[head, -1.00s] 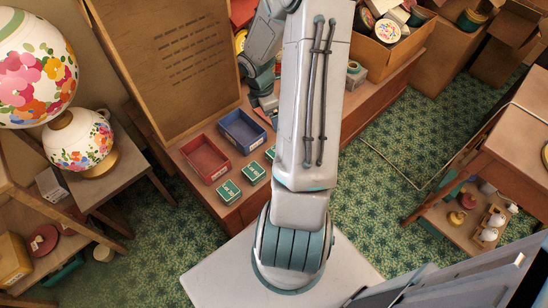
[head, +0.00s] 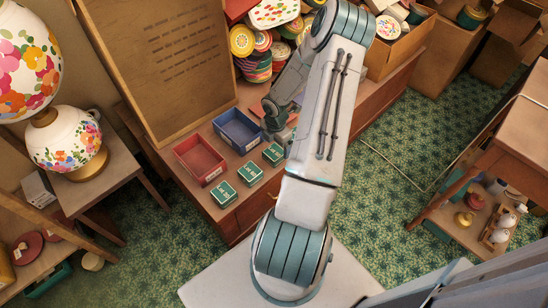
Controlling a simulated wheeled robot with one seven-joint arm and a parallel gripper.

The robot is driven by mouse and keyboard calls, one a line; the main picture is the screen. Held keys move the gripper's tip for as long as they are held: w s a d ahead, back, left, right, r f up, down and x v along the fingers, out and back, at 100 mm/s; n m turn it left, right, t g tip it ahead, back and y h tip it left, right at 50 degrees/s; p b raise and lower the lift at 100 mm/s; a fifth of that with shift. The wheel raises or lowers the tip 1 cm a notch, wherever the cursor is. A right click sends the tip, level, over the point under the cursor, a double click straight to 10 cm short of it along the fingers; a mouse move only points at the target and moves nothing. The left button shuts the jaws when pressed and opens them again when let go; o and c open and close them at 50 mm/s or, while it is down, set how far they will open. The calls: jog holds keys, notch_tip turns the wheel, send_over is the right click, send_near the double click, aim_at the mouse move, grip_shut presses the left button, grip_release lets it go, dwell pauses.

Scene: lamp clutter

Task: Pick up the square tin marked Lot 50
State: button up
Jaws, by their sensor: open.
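Three square green tins with white markings stand in a slanting row along the front of the wooden bench: a near-left tin (head: 222,194), a middle tin (head: 250,173) and a right tin (head: 273,154). Their lettering is too small to read, so I cannot tell which is Lot 50. My gripper (head: 273,126) is open and appears empty, above the bench just right of the blue tray and beyond the right tin. My forearm hides part of it and the bench to its right.
A red tray (head: 190,170) and a blue tray (head: 222,137) sit behind the tins. A brown board (head: 165,95) stands at the left back. Stacked round tins (head: 256,65) and a carton (head: 392,55) lie farther back. A flowered lamp (head: 65,140) stands left.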

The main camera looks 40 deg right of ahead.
aim_at(275, 152)
jog(key=f+b, duration=0.1)
jog(key=f, duration=0.1)
jog(key=f+b, duration=0.1)
jog(key=f, duration=0.2)
jog(key=shift+w+a+f, duration=0.1)
jog(key=shift+w+f, duration=0.1)
jog(key=shift+f, duration=0.1)
jog(key=c, duration=1.2)
jog(key=shift+r, duration=0.2)
